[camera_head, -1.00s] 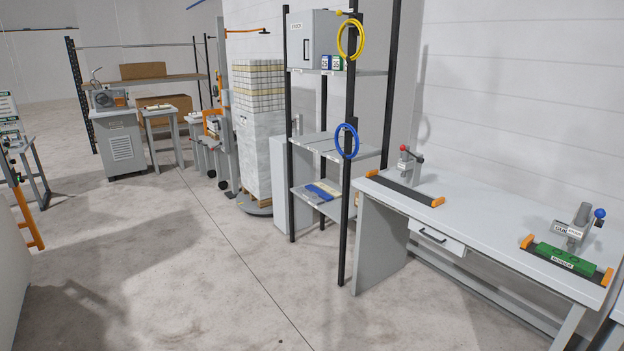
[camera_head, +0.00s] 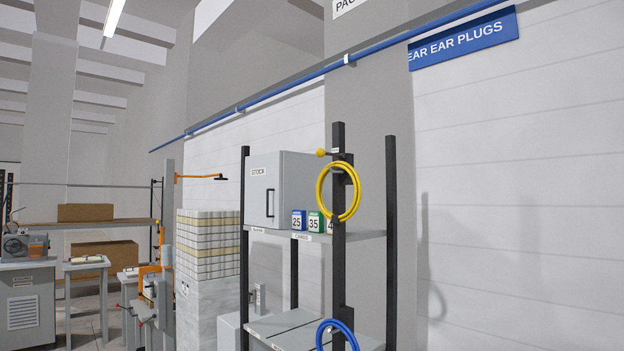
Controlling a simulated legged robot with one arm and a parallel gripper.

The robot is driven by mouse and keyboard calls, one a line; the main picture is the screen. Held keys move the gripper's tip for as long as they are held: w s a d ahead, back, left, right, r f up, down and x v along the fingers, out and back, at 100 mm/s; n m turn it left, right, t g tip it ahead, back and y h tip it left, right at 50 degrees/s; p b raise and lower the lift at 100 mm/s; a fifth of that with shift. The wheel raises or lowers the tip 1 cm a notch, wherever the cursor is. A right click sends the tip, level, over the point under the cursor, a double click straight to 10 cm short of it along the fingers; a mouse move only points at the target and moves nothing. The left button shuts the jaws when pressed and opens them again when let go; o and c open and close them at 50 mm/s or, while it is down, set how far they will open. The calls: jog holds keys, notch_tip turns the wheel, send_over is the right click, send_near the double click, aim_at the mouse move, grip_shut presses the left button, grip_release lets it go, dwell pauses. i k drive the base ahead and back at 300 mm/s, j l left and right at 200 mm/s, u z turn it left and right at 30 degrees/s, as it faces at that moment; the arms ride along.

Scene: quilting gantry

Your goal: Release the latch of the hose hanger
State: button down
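A yellow hose coil (camera_head: 322,196) hangs high on the black front post of a shelf rack. A small dark hanger (camera_head: 343,158) with a yellow knob (camera_head: 321,153) pointing left sits on the post just above the coil. A blue hose coil (camera_head: 348,329) hangs lower on the same post, cut off by the bottom edge; its hanger is not clearly visible. Which hanger the task means I cannot tell. The latch itself is too small to make out. My gripper is not in view.
The rack's upper shelf (camera_head: 372,240) holds a grey STOCK cabinet (camera_head: 262,180) and several numbered card boxes (camera_head: 316,222). A wrapped pallet stack (camera_head: 206,290) stands left of it. A blue overhead pipe (camera_head: 290,85) runs along the wall. Benches stand at far left.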

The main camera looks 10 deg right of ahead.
aim_at(321, 153)
jog(key=i, duration=1)
jog(key=z, duration=0.05)
